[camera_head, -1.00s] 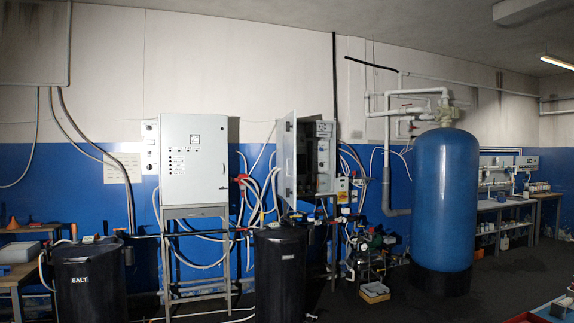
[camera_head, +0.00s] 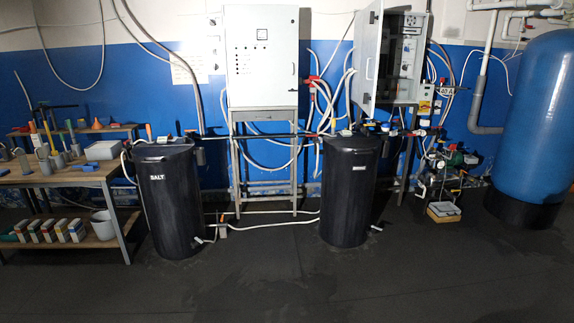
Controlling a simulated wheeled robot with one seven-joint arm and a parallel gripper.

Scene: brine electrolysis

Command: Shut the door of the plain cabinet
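A grey-white wall cabinet (camera_head: 405,55) stands open at the upper right of the middle, above the right-hand black tank. Its plain door (camera_head: 367,52) swings out toward me on the left side and shows nearly edge-on. Devices inside the cabinet show to the right of the door. A second grey-white cabinet (camera_head: 262,75), with a meter and several buttons on its front, is shut to the left on a metal stand. My gripper is not in view.
A black tank marked SALT (camera_head: 168,205) and another black tank (camera_head: 348,195) stand on the floor before the cabinets. White pipes run low between them. A workbench (camera_head: 60,175) is left, a blue vessel (camera_head: 540,110) right. The dark floor (camera_head: 290,285) in front is clear.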

